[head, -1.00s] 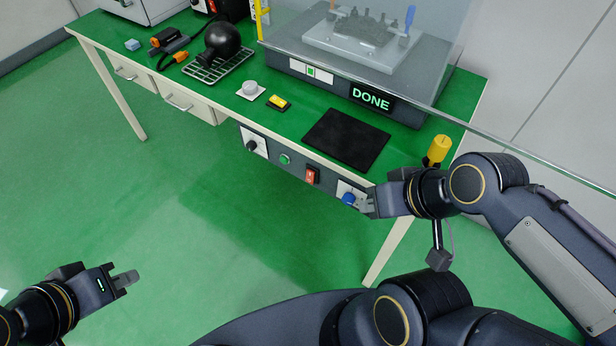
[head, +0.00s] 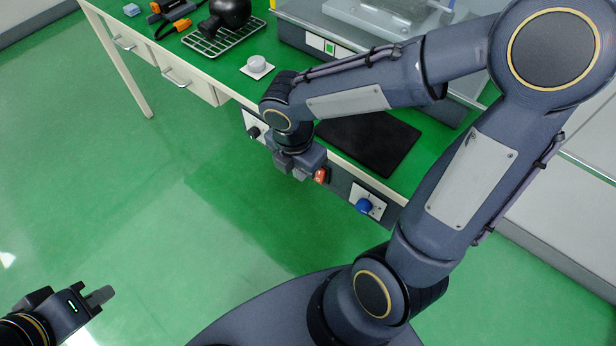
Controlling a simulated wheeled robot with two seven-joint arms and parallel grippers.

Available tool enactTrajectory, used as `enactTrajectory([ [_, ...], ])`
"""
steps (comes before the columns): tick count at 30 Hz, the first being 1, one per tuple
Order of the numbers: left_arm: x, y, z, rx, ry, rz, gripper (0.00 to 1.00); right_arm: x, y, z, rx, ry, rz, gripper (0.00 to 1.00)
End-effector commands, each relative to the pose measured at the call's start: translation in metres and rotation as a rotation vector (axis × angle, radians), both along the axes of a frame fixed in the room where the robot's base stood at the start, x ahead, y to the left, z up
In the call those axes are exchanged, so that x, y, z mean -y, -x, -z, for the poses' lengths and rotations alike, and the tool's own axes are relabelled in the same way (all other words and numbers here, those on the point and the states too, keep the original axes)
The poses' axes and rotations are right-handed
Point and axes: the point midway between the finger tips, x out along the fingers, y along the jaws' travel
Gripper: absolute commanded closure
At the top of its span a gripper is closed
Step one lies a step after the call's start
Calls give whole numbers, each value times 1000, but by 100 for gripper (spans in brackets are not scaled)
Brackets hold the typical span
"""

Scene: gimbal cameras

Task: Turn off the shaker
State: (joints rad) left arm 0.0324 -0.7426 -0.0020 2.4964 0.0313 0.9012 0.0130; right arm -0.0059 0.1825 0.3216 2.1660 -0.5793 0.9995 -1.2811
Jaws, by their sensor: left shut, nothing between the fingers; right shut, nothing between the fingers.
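The shaker (head: 350,18) stands at the back right of the bench under a clear cover, partly hidden by my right arm. A small white plate with a green switch (head: 329,47) is on its front; its display is hidden. On the bench's front panel are a red rocker switch (head: 321,175), a blue knob (head: 364,205) and a black knob (head: 255,132). The panel's green button is hidden behind my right gripper. My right gripper (head: 290,172) is shut, pointing down in front of the panel, just left of the red switch; contact is unclear. My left gripper (head: 100,296) is shut and empty at lower left.
A black mat (head: 372,143) lies on the green bench top, partly behind my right arm. A round white knob on a plate (head: 257,65), a wire rack (head: 218,42) with a black round flask (head: 230,12) and an orange-black tool (head: 172,26) are further left. The floor at left is clear.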

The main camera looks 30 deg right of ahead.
Motion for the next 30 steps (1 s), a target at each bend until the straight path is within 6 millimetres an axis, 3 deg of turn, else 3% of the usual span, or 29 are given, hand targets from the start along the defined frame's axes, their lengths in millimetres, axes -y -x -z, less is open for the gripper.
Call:
enactTrajectory([
  [11,0,0,3,0,0,0,100,1,0,7,-2,1,3,100],
  [26,0,0,39,0,0,0,100,9,-2,106,-4,0,4,100],
  [30,0,0,33,0,0,0,100,30,-11,103,1,-1,11,100],
])
